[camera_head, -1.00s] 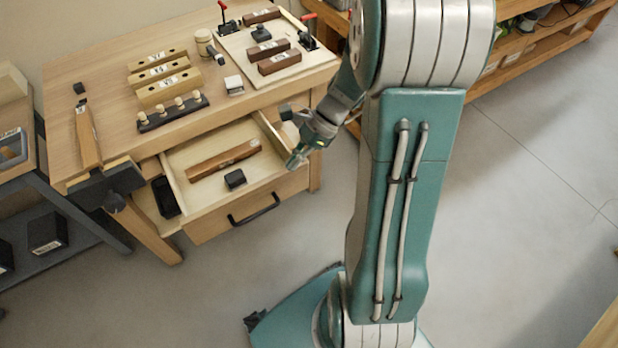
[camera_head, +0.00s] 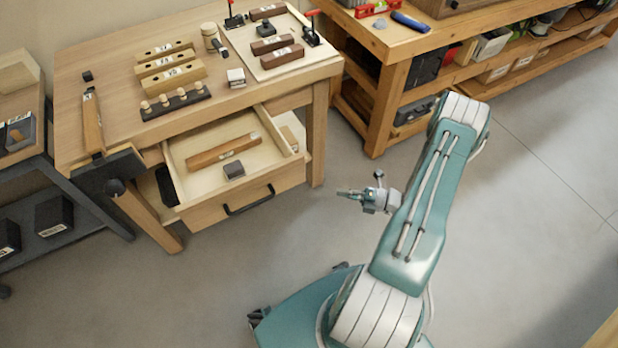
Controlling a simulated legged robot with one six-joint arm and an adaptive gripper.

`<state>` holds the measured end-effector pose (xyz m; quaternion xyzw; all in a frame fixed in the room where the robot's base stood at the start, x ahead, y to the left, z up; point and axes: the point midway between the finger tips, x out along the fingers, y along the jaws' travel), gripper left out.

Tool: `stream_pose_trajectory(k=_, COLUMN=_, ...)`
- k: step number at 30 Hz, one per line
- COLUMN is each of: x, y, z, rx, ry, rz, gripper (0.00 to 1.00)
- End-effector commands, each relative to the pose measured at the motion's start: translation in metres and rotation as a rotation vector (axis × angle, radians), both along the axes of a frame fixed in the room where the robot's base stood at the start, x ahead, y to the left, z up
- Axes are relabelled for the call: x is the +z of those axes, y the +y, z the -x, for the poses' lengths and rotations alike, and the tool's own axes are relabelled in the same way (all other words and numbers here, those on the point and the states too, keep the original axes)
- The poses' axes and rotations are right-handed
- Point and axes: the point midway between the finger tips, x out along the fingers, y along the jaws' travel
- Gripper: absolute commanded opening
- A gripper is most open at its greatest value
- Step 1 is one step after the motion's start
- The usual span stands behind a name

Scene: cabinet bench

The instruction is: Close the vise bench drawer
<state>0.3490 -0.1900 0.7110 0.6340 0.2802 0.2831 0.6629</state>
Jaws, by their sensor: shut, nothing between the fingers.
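The vise bench (camera_head: 110,62) stands at the left with a vise (camera_head: 112,172) on its front left corner. Its drawer (camera_head: 287,183) is pulled out under the top. The drawer front has a black bar handle (camera_head: 250,203). Inside lie a long brown wooden block (camera_head: 222,153) and a small dark grey block (camera_head: 234,170). My gripper (camera_head: 343,193) is to the right of the drawer, over the floor, pointing left. It is shut, empty and clear of the drawer and handle.
On the bench top are wooden blocks (camera_head: 170,78), a dark peg rack (camera_head: 175,103) and a clamp board (camera_head: 275,42). A shelf bench (camera_head: 400,45) stands at the back right. A dark cart (camera_head: 75,200) is at the left. Floor around my gripper is free.

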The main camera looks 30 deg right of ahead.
Motion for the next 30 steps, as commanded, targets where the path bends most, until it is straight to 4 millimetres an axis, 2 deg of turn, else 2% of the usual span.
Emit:
stream_pose_trajectory(k=4, x=-0.009, y=-0.001, z=0.002, rx=-0.036, ry=0.023, rz=-0.042, gripper=0.0)
stream_pose_trajectory(k=8, x=-0.008, y=0.009, z=-0.007, rx=-0.033, ry=0.022, rz=-0.042, gripper=0.0)
stream_pose_trajectory(k=23, x=-0.008, y=0.072, z=-0.071, rx=-0.03, ry=0.02, rz=-0.04, gripper=0.0)
stream_pose_trajectory(k=27, x=-0.008, y=0.069, z=-0.093, rx=-0.032, ry=0.018, rz=-0.037, gripper=0.0)
stream_pose_trajectory(k=30, x=-0.008, y=0.069, z=-0.102, rx=-0.033, ry=0.019, rz=-0.039, gripper=0.0)
